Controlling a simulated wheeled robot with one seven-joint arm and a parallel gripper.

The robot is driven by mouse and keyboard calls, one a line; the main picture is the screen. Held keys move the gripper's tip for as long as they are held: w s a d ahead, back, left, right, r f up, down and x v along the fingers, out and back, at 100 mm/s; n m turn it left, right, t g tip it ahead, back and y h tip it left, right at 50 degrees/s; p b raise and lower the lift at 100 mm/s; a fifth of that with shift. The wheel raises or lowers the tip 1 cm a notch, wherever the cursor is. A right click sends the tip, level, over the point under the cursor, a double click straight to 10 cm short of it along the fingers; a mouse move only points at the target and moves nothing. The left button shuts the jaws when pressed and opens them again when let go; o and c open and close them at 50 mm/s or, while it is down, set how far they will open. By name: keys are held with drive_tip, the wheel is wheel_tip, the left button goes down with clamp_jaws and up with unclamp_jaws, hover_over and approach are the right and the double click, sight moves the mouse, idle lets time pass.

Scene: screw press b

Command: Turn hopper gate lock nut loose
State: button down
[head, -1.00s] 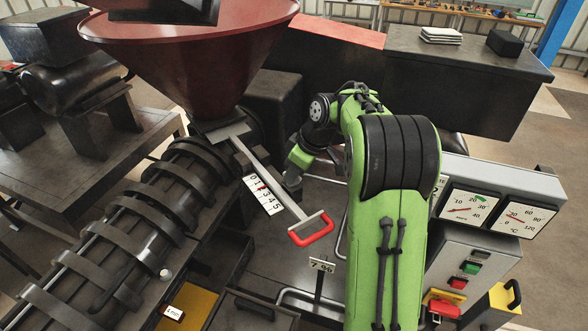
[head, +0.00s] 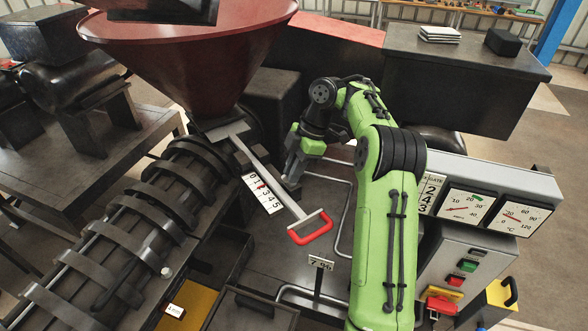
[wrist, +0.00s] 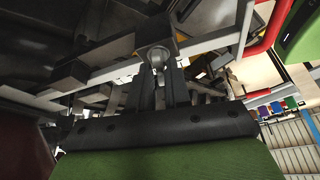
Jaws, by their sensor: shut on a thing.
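The hopper gate (head: 262,172) is a long grey bar running from under the dark red hopper (head: 185,60) to a red loop handle (head: 311,231). In the wrist view the bar (wrist: 205,44) crosses above my fingers, with the red handle (wrist: 268,28) at its right. A small rounded grey lock nut (wrist: 158,55) shows at my fingertips. My gripper (head: 291,180) is beside the bar's right side in the head view. In the wrist view my gripper (wrist: 159,68) is shut on the nut. The nut is hidden in the head view.
A white number scale (head: 263,194) with a red pointer lies along the gate bar. A small number sign (head: 321,263) stands below the handle. The ribbed barrel (head: 120,225) is at left, the gauge panel (head: 495,212) at right. Bent metal rails run near my arm.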

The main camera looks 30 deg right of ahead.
drive_tip(key=shift+n+g, duration=0.3)
drive_tip(key=shift+n, duration=0.3)
drive_tip(key=shift+f+n, duration=0.1)
drive_tip(key=shift+n, duration=0.2)
drive_tip(key=c, duration=1.2)
unclamp_jaws()
drive_tip(key=shift+w+a, duration=0.1)
drive_tip(key=v, duration=0.7)
drive_tip(key=shift+r, duration=0.3)
drive_tip(key=shift+w, duration=0.1)
